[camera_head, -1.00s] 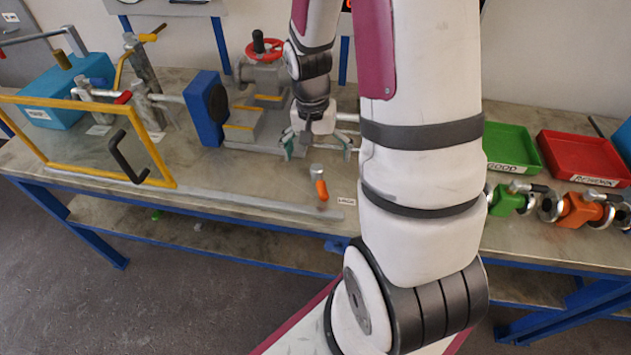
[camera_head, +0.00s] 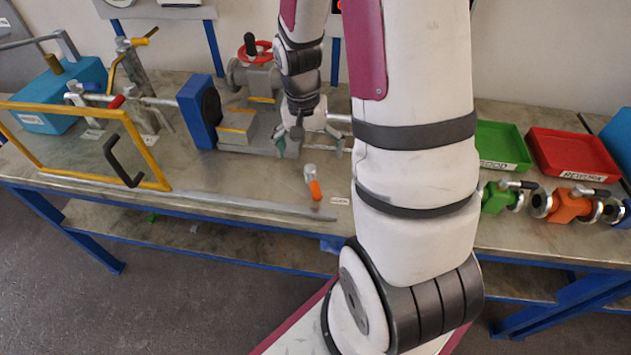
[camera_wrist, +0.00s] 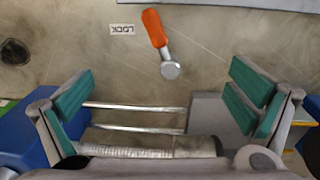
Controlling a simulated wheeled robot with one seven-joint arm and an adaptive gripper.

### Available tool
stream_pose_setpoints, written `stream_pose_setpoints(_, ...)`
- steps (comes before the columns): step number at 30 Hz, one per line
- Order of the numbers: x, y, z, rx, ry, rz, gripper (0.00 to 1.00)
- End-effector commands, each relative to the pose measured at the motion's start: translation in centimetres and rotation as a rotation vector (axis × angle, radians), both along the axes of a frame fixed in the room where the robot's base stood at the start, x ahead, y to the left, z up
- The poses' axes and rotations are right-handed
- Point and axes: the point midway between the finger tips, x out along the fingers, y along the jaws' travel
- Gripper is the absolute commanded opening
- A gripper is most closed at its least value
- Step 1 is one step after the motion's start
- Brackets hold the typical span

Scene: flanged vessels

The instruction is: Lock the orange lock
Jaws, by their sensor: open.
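The orange lock is a small lever with an orange grip and a round metal head (camera_head: 313,184). My gripper (camera_head: 307,148) is open and empty, behind the lock and in front of the grey vise-like fixture. In the wrist view its green-padded fingers (camera_wrist: 160,100) are spread wide, with metal rods and a cylinder of the fixture below between them. The lock is apart from the fingers.
The blue-ended fixture (camera_head: 200,110) with a red handwheel (camera_head: 258,50) stands behind and left of my gripper. A yellow-framed guard (camera_head: 150,185) is at left. Green (camera_head: 503,143) and red (camera_head: 570,152) trays and several flanged valves are at right.

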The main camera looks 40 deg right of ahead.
Motion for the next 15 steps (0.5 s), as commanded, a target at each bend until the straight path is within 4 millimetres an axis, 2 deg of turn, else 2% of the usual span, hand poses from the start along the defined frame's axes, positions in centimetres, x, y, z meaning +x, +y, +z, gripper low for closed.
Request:
stream_pose_setpoints(1,-0.2,0.0,1.3,-0.002,-0.004,0.002,1.0)
stream_pose_setpoints(6,-0.1,0.2,4.7,-0.002,-0.004,0.001,1.0)
stream_pose_setpoints(10,0.0,0.4,6.6,-0.002,-0.004,0.002,1.0)
stream_pose_setpoints(15,0.2,0.5,8.0,-0.002,-0.001,0.002,1.0)
